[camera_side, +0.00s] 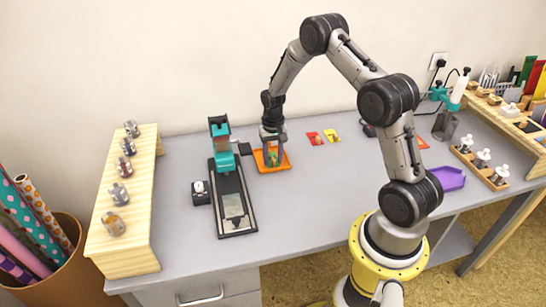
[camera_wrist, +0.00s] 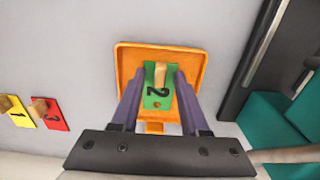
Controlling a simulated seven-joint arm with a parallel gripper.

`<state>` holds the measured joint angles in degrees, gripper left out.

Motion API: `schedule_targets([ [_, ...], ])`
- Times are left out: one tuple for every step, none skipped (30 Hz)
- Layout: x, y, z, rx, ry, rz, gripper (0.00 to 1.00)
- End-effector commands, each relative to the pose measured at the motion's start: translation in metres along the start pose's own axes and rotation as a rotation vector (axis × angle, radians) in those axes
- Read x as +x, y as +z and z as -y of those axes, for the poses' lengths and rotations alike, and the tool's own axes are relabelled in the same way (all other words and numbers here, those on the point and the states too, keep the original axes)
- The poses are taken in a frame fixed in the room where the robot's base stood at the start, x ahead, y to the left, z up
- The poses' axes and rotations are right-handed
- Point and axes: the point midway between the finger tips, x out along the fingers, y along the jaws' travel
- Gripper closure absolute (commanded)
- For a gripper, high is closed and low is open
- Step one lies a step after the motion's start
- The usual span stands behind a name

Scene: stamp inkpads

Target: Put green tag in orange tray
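The green tag (camera_wrist: 158,99) bears a black 2 and has a small wooden knob. It lies within the outline of the orange tray (camera_wrist: 129,57) in the wrist view, between my two purple fingers. My gripper (camera_wrist: 160,78) points down over the tray, with one finger along each side edge of the tag. Gaps show between the fingers and the knob; whether the fingers press on the tag's edges is unclear. In the side view, the green tag shows only as a small patch between the fingers, above or in the orange tray (camera_side: 260,168).
A red tag (camera_side: 314,138) and a yellow tag (camera_side: 331,136) lie on the grey table right of the tray. A stamping stand with a black base (camera_side: 222,180) is close on the left. A purple tray (camera_side: 448,178) is farther right. Bare table lies in front.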

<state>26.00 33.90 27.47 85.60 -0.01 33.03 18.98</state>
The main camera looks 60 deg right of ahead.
Motion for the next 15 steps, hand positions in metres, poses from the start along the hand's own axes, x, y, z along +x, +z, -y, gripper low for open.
schedule_targets([
  [0.000,0.000,0.000,0.000,0.000,0.000,0.56],
  [0.000,0.000,0.000,0.000,0.000,0.000,0.56],
  [0.000,0.000,0.000,0.000,0.000,0.000,0.56],
  [0.000,0.000,0.000,0.000,0.000,0.000,0.56],
  [-0.001,0.000,0.000,0.000,0.000,0.000,0.56],
  [-0.002,0.000,0.000,0.000,0.000,-0.001,0.56],
  [-0.003,0.000,0.000,0.000,0.000,-0.001,0.56],
  [-0.005,0.000,0.000,0.000,-0.001,-0.002,0.56],
  [-0.009,-0.001,0.000,0.000,-0.001,-0.003,0.56],
  [-0.012,-0.001,0.000,0.000,-0.001,-0.004,0.56],
  [-0.016,-0.001,0.000,0.000,-0.001,-0.004,0.56],
  [-0.023,-0.001,0.000,0.000,-0.001,-0.004,0.56],
  [-0.029,-0.001,0.000,0.000,-0.002,-0.006,0.56],
  [-0.035,-0.001,0.000,0.000,-0.002,-0.005,0.56],
  [-0.043,-0.002,0.001,0.000,-0.002,-0.007,0.56],
])
